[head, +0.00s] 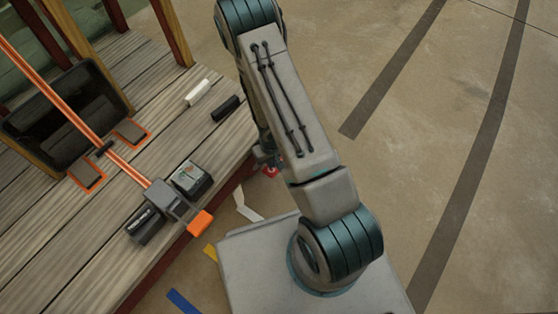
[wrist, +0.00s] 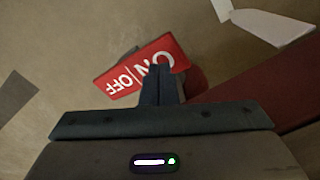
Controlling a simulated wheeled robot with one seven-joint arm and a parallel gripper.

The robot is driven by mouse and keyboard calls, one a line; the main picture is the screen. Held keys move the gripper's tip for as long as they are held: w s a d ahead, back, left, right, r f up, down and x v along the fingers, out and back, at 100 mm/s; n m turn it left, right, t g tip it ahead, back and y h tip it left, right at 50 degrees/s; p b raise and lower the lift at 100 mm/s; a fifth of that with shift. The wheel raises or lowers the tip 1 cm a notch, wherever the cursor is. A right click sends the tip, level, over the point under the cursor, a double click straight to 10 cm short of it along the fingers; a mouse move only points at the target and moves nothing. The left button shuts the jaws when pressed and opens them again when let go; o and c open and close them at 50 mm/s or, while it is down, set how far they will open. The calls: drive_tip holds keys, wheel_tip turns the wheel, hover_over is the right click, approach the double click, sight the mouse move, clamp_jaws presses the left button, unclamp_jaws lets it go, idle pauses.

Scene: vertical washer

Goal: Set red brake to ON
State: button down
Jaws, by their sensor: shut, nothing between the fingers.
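In the wrist view, a red plate (wrist: 122,77) with white "ON | OFF" lettering lies just beyond my gripper (wrist: 160,70). The lettering appears upside down, with ON at right and OFF at left. My gripper's fingers are together with nothing between them, and they overlap the plate's lower middle in the picture. I cannot tell whether they touch it. A darker red rounded part shows right of the fingers, partly hidden. In the head view, a small red piece (head: 270,171) shows beside my arm at the wooden platform's edge; my arm hides most of that area.
A wooden plank platform (head: 75,225) fills the left, with an orange-handled tool (head: 150,190), a small box (head: 191,178), and black and white blocks on it. A dark red beam (wrist: 265,95) runs at right in the wrist view. Open floor (head: 470,120) lies right.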

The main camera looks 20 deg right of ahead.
drive_tip(key=shift+f+b, duration=1.1)
drive_tip(key=shift+f, duration=0.25)
idle(0.6)
wheel_tip(320, 180, up, 7)
drive_tip(key=p, duration=0.7)
drive_tip(key=shift+p, duration=0.3)
idle(0.3)
